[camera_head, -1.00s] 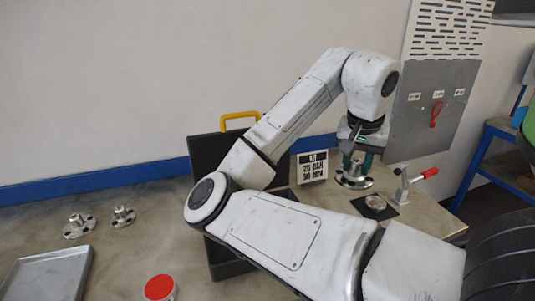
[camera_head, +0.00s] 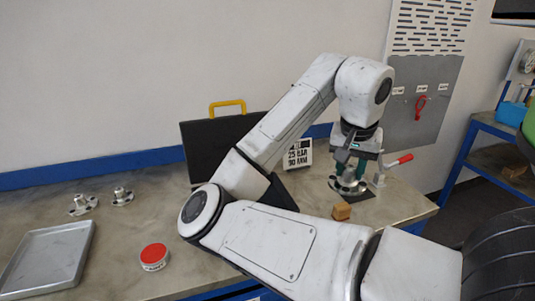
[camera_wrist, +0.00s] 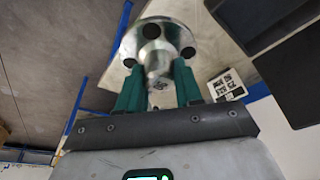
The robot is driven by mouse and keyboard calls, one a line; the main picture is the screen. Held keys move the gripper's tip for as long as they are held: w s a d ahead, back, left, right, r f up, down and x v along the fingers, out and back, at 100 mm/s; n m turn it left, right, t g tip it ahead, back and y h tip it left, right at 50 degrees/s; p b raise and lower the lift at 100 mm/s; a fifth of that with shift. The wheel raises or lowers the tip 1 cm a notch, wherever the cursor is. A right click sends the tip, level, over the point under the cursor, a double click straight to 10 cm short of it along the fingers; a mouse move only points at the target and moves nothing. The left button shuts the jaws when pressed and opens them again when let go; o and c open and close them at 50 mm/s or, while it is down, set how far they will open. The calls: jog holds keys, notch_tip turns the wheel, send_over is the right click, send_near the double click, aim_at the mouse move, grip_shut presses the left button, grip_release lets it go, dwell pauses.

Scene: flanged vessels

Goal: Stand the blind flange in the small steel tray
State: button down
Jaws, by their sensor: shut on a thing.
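My gripper (camera_head: 350,170) is at the right of the bench with its fingers pointing down. It is shut on a shiny steel flange (camera_head: 347,188), whose stem is between the green fingers. The wrist view shows the flange disc (camera_wrist: 154,36) with dark bolt holes beyond the fingertips (camera_wrist: 158,72). Whether the disc touches the surface below is unclear. A shallow grey metal tray (camera_head: 50,255) lies empty at the left end of the bench. Two similar small flanges, one here (camera_head: 82,205) and one here (camera_head: 122,196), stand behind it.
A red-lidded round tin (camera_head: 154,256) is right of the tray. A black case with a yellow handle (camera_head: 227,106) stands open behind my arm. My arm hides the bench's middle.

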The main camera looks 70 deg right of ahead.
jog(key=w+a+f+n+t+y, duration=0.1)
jog(key=w+a+f+n, duration=0.8)
jog(key=w+a+f, duration=0.6)
jog(key=w+a+f+n+t+y, duration=0.2)
jog(key=w+a+f+n, duration=0.7)
jog(key=w+a+f, duration=0.6)
jog(key=w+a, duration=0.2)
jog(key=a, duration=0.6)
jog(key=shift+f, duration=0.4)
